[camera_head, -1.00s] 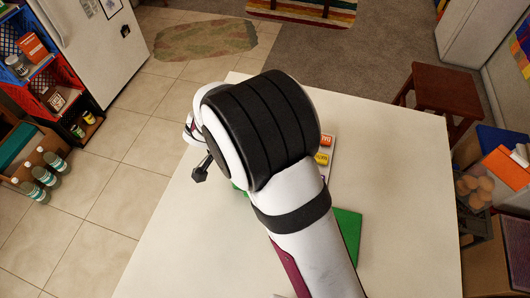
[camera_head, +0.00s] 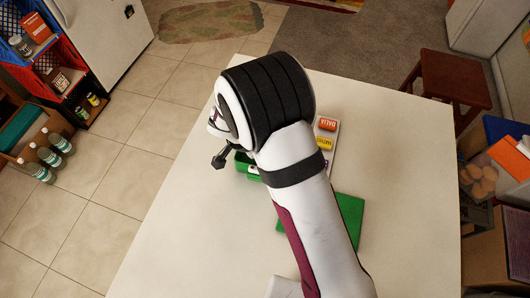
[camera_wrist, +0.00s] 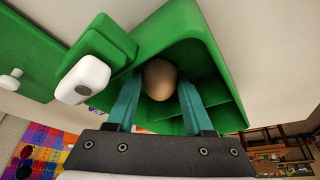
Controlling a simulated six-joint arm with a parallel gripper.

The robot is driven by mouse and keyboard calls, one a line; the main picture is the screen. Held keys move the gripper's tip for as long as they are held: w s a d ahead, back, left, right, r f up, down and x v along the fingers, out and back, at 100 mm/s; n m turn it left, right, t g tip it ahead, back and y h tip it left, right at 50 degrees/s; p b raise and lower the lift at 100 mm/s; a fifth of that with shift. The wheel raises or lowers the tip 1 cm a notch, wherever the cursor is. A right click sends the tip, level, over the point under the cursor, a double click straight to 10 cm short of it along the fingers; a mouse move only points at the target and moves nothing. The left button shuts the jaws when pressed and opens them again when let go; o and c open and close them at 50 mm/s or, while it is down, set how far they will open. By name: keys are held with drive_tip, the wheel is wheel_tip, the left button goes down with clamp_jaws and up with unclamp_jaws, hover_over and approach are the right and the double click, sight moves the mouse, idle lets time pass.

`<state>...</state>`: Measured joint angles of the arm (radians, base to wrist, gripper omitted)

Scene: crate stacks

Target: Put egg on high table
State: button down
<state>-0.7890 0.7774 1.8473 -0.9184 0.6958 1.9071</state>
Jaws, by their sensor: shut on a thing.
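A brown egg (camera_wrist: 160,79) sits between the teal fingers of my gripper (camera_wrist: 158,88) in the wrist view, and the gripper is shut on it. Around and behind the egg is a green box (camera_wrist: 196,38) with walls and a divider. The green box (camera_head: 243,166) also shows in part beside my arm in the head view, on a white table (camera_head: 190,235). My arm hides the egg and the fingers there. I cannot tell whether the egg touches the box. No table is clearly marked as the high one.
A green board (camera_head: 349,220) lies right of my arm. A pale tray with an orange block (camera_head: 327,124) and a yellow block (camera_head: 324,143) stands behind it. A white knob-like piece (camera_wrist: 82,80) is left of the fingers. A brown stool (camera_head: 455,78) stands beyond the table.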

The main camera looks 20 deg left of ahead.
drive_tip(key=r, duration=0.2)
drive_tip(key=d+r, duration=0.1)
drive_tip(key=r, duration=0.2)
drive_tip(key=d+r, duration=0.6)
drive_tip(key=d, duration=0.4)
drive_tip(key=w+d+n+t+y, duration=0.1)
drive_tip(key=w+d+n, duration=0.3)
drive_tip(key=w+d, duration=0.6)
drive_tip(key=w+d+n+y, duration=0.2)
drive_tip(key=w+d+n, duration=0.3)
drive_tip(key=w, duration=0.9)
drive_tip(key=shift+m, duration=0.7)
drive_tip(key=w+a+f, duration=0.1)
drive_tip(key=a+f, duration=0.1)
drive_tip(key=a, duration=0.1)
drive_tip(key=w+a+f, duration=0.2)
drive_tip(key=a+f, duration=0.1)
drive_tip(key=w+a+f, duration=0.2)
drive_tip(key=a, duration=0.1)
drive_tip(key=shift+w+a+f, duration=0.1)
drive_tip(key=shift+a+f, duration=0.15)
drive_tip(key=shift+f, duration=0.05)
wheel_tip(320, 180, down, 4)
drive_tip(key=shift+a, duration=0.1)
